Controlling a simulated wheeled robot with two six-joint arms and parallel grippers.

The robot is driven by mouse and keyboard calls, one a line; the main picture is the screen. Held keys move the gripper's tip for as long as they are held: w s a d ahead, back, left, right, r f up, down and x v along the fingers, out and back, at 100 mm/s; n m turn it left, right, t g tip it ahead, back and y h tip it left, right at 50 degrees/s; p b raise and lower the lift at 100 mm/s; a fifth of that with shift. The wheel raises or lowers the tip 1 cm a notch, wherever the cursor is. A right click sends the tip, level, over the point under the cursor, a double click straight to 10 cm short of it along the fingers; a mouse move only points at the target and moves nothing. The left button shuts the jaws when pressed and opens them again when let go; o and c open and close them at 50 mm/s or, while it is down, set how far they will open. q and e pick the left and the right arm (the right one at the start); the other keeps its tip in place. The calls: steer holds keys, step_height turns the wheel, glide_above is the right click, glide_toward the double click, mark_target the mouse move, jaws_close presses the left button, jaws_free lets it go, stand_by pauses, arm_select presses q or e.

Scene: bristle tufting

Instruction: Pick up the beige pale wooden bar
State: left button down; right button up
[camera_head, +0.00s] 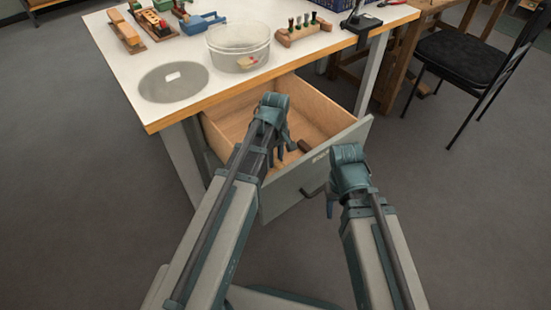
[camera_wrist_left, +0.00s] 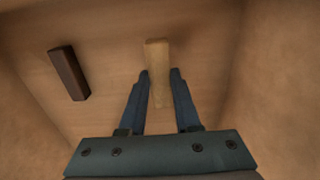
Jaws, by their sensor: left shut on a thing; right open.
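The beige pale wooden bar (camera_wrist_left: 157,52) is in the left wrist view, between the two fingers of my left gripper (camera_wrist_left: 160,78). The fingers are shut on its sides, and the far end of the bar sticks out past the fingertips. The bar is inside the open drawer (camera_head: 228,122); I cannot tell whether it touches the drawer floor. In the head view my left gripper (camera_head: 282,147) reaches into the drawer, and the bar is hidden there. My right gripper (camera_head: 331,207) is open and empty, in front of the drawer.
A dark brown bar (camera_wrist_left: 69,73) lies in the drawer, left of the beige bar. Drawer walls rise on both sides. A black chair (camera_head: 458,57) stands right.

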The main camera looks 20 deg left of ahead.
arm_select(q)
step_height(320, 180, up, 7)
steer(key=p, duration=0.5)
steer(key=shift+p, duration=0.4)
